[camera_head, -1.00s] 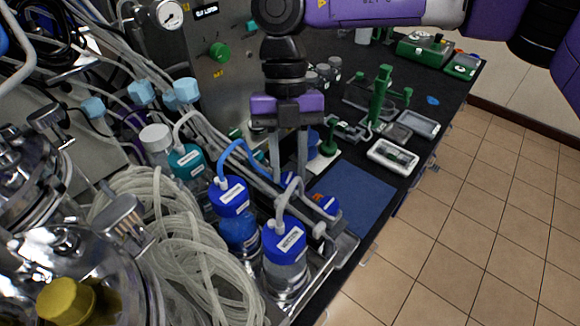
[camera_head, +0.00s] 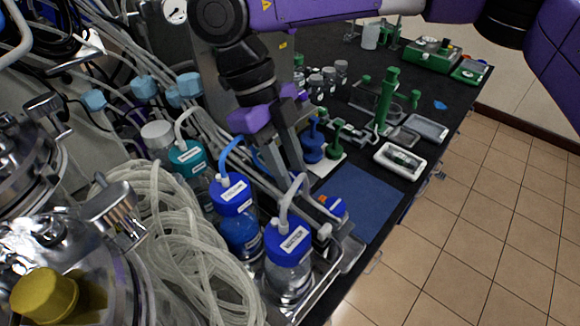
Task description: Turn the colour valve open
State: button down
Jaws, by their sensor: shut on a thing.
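My gripper (camera_head: 295,182) reaches down behind the capped bottles, its purple and dark body tilted with the fingers pointing down to the right. The fingers are shut on the colour valve, which is mostly hidden behind the fingers and tubing. A bottle of blue liquid (camera_head: 241,232) with a blue cap and a blue tube stands left of the fingertips. A second valve with a blue and orange handle (camera_head: 336,207) sits to the right of the fingers, apart from them.
A clear bottle with a blue cap (camera_head: 290,275) and a teal-capped bottle (camera_head: 187,158) stand close by. Coiled clear tubing (camera_head: 170,250) fills the left front. A blue mat (camera_head: 362,198) lies flat to the right. Blue and green stands (camera_head: 313,140) rise behind the fingers.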

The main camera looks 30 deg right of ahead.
jog(key=shift+a+n+t+h+b, duration=0.1)
jog(key=shift+n+t+h+b, duration=0.25)
jog(key=shift+n, duration=0.95)
jog(key=c, duration=1.1)
grip_release()
jog(key=shift+r, duration=0.1)
jog(key=v, duration=0.7)
jog(key=shift+a+r+b, duration=0.25)
jog(key=shift+b, duration=0.05)
